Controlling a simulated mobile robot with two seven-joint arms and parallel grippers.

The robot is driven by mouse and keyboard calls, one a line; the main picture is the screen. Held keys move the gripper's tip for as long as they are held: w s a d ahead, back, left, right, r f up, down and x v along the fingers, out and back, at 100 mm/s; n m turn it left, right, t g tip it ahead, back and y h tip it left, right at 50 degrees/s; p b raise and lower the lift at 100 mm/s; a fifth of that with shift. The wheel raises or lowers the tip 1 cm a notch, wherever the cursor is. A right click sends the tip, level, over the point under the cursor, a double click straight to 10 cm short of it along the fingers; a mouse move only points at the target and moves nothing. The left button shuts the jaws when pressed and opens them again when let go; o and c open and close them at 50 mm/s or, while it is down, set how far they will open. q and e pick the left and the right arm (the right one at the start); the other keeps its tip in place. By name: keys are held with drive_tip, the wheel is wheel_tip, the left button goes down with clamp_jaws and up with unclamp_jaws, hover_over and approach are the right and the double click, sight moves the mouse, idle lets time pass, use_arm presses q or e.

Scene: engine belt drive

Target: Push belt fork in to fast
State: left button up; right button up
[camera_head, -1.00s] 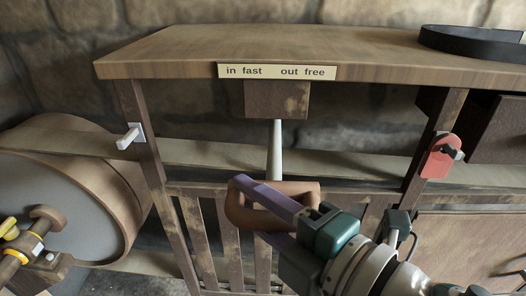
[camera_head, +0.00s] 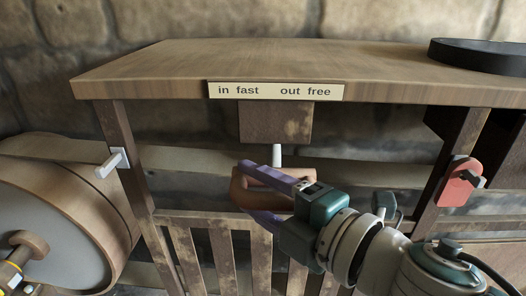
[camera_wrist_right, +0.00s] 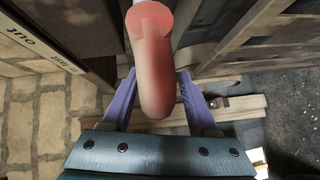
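The belt fork shows as a red-brown rounded handle (camera_head: 240,188) on a pale rod (camera_head: 277,155) that comes from a brown block (camera_head: 275,121) under the tabletop. A sign reading "in fast" and "out free" (camera_head: 276,91) is above it. My right gripper (camera_head: 255,188) has its purple fingers on either side of the handle. In the right wrist view the handle (camera_wrist_right: 154,70) lies between the two fingertips (camera_wrist_right: 157,80), which look close against its sides. My left gripper is not in view.
A wooden bench top (camera_head: 250,60) overhangs the block. A large drum (camera_head: 50,235) stands at left. A pale lever (camera_head: 112,163) is on the left post and a red part (camera_head: 457,186) on the right post.

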drive_tip(key=shift+r, duration=0.2)
drive_tip(key=p, duration=0.2)
approach(287, 208)
drive_tip(key=x, duration=0.5)
drive_tip(key=shift+w+a, duration=0.15)
